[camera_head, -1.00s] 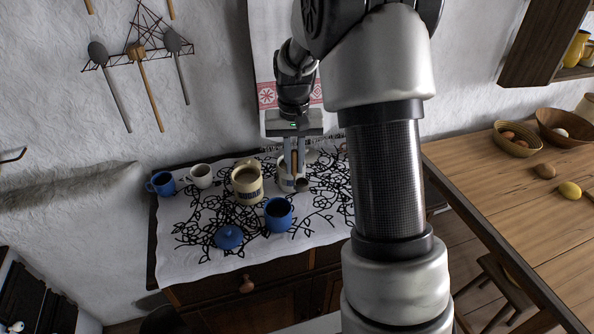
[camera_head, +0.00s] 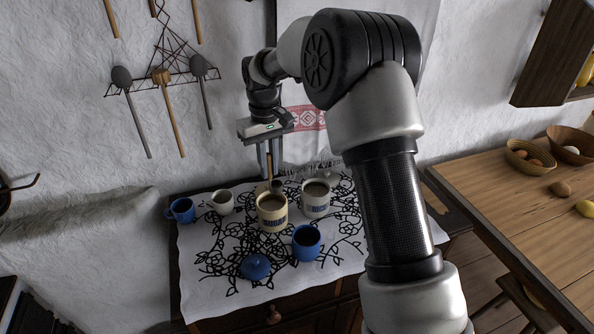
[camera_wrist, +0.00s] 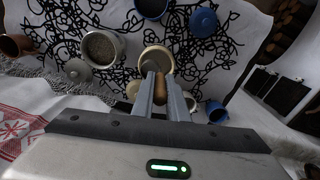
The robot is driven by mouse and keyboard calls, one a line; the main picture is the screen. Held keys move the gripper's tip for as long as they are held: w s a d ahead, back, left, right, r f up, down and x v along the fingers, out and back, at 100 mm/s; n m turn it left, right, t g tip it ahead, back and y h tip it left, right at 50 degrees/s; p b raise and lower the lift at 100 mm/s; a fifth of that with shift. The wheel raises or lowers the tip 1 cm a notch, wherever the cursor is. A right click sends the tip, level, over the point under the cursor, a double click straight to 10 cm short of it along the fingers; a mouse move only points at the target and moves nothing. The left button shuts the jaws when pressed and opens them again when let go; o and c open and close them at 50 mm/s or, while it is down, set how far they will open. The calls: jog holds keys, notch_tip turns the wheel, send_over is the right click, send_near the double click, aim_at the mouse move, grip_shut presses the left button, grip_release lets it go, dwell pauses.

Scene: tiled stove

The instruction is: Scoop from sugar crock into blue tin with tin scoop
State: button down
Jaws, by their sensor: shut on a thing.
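My gripper (camera_head: 268,160) is shut on the handle of the tin scoop (camera_head: 277,186); the wooden handle also shows in the wrist view (camera_wrist: 160,90). The scoop's bowl hangs at the back rim of a cream crock with dark lettering (camera_head: 272,222); I cannot tell whether it holds anything. A similar whiter crock (camera_head: 316,207) stands just right of it. Both are open and filled; their lettering is too small to read surely, so I cannot tell which is the sugar crock. The open blue tin (camera_head: 306,250) stands in front, with a blue lid (camera_head: 255,268) to its left.
A white mug (camera_head: 222,204) and a blue mug (camera_head: 182,211) stand at the left of the patterned cloth (camera_head: 215,285). A loose crock lid (camera_wrist: 77,70) lies near the whiter crock. The wall is close behind. A wooden table (camera_head: 510,210) stands at the right.

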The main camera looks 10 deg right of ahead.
jog(key=shift+n, duration=0.3)
jog(key=shift+w+a+f+b, duration=0.1)
jog(key=shift+a+f+b, duration=0.1)
jog(key=shift+f+b, duration=1.2)
jog(key=shift+w+a+f+b, duration=0.15)
jog(key=shift+f+b, duration=0.6)
jog(key=shift+f, duration=1.25)
jog(key=shift+w+a+f+b, duration=0.1)
jog(key=shift+a+f+b, duration=0.1)
jog(key=shift+f+b, duration=1.2)
jog(key=shift+f+p, duration=0.2)
jog(key=shift+p, duration=0.15)
notch_tip(320, 180, up, 9)
jog(key=p, duration=0.6)
jog(key=shift+f, duration=0.15)
